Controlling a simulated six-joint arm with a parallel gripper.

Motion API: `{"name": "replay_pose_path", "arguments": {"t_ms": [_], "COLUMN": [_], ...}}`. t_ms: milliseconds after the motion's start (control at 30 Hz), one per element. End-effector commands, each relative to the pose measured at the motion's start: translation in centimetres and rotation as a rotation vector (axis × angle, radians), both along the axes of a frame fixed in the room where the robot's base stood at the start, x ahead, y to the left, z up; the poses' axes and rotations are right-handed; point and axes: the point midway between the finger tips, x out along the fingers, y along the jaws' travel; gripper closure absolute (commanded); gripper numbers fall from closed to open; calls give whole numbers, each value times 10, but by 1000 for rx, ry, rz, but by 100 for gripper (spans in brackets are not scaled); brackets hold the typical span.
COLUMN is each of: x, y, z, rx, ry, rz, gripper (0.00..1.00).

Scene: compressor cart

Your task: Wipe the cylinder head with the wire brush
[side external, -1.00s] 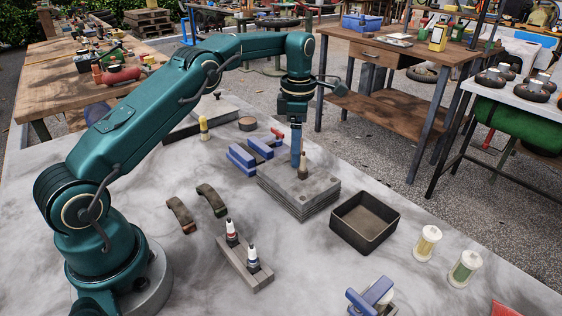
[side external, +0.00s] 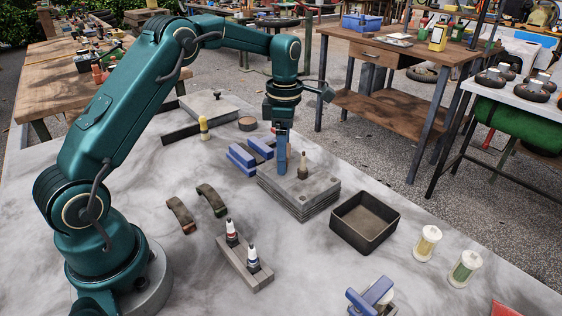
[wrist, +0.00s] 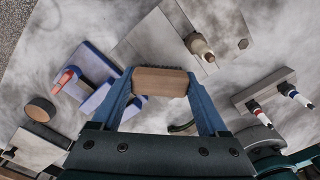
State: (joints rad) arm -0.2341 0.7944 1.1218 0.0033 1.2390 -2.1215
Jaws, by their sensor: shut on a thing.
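The cylinder head (side external: 298,203) is a grey finned block with a flat top, lying on the marble-like table. A small brown-and-grey plug (side external: 303,167) stands upright on its top, and also shows in the wrist view (wrist: 201,46). My gripper (side external: 282,166) is over the left part of the head's top, left of the plug. In the wrist view its blue fingers are shut on the wooden block of the wire brush (wrist: 160,82). The bristles are mostly hidden, and I cannot tell whether they touch the head.
Blue clamp blocks (side external: 242,158) stand just left of the head. An empty dark tray (side external: 364,223) is at its right. In front are a holder with two white-tipped bottles (side external: 244,262) and two curved pads (side external: 211,200). Two spools (side external: 427,243) stand far right.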

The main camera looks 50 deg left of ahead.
Motion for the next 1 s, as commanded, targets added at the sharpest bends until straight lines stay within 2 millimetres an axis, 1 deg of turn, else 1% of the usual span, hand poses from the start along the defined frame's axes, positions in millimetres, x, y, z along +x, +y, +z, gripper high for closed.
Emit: {"name": "replay_pose_path", "arguments": {"t_ms": [200,500,600,900,1000], "x": [2,3,3,3,3], "y": [0,0,0,0,0], "z": [24,51,56,57,62], "rx": [1,1,1,1,1], "ry": [-13,-15,-15,-15,-17], "rz": [1,1,1,1,1], "gripper": [84,84,84,84,84]}}
